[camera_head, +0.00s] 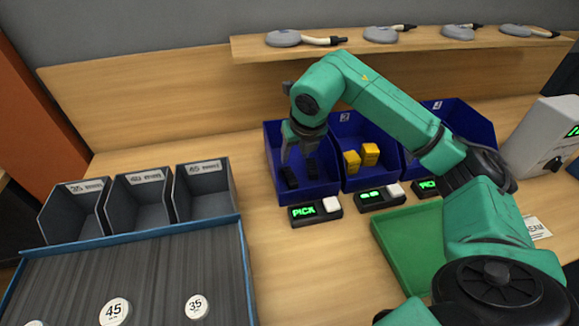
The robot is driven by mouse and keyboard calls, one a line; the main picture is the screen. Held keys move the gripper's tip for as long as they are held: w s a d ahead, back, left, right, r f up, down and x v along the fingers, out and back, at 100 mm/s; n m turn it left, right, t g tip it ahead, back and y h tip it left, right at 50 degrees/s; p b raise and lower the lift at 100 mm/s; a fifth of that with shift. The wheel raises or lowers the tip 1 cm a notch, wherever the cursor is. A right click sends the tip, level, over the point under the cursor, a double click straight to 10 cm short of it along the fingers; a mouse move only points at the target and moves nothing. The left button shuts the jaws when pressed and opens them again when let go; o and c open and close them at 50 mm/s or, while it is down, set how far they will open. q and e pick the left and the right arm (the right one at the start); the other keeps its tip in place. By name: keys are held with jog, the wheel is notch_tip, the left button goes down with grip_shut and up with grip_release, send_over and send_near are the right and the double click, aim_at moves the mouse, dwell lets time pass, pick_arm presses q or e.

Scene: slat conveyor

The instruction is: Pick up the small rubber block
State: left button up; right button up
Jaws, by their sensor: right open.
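Small black blocks (290,178), which look like the rubber ones, lie in the leftmost blue bin (275,155). Another dark block (312,169) is beside it to the right. My right gripper (301,154) points down into this bin, open, with its fingers just above the blocks. Whether a finger touches a block I cannot tell. The fingers and the blocks are both dark, so their edges blend. My left gripper is not in view.
A second blue bin (347,184) holds yellow blocks (360,157). A lit display (302,211) reading PICK stands before the first bin. A green tray (391,246) lies at front right. Grey bins (140,203) and a slat conveyor (160,270) are at left.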

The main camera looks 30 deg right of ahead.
jog(key=p, duration=0.2)
send_near(290, 175)
jog(key=x, duration=0.2)
jog(key=shift+w+a+f, duration=0.1)
jog(key=shift+w+f, duration=0.15)
jog(key=shift+f, duration=0.05)
jog(key=p+x, duration=0.2)
jog(key=x, duration=0.3)
jog(key=shift+f, duration=0.6)
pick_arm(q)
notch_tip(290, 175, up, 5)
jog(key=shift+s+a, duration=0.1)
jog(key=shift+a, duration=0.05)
pick_arm(e)
jog(key=shift+w+f, duration=0.1)
jog(key=shift+c, duration=0.3)
grip_shut()
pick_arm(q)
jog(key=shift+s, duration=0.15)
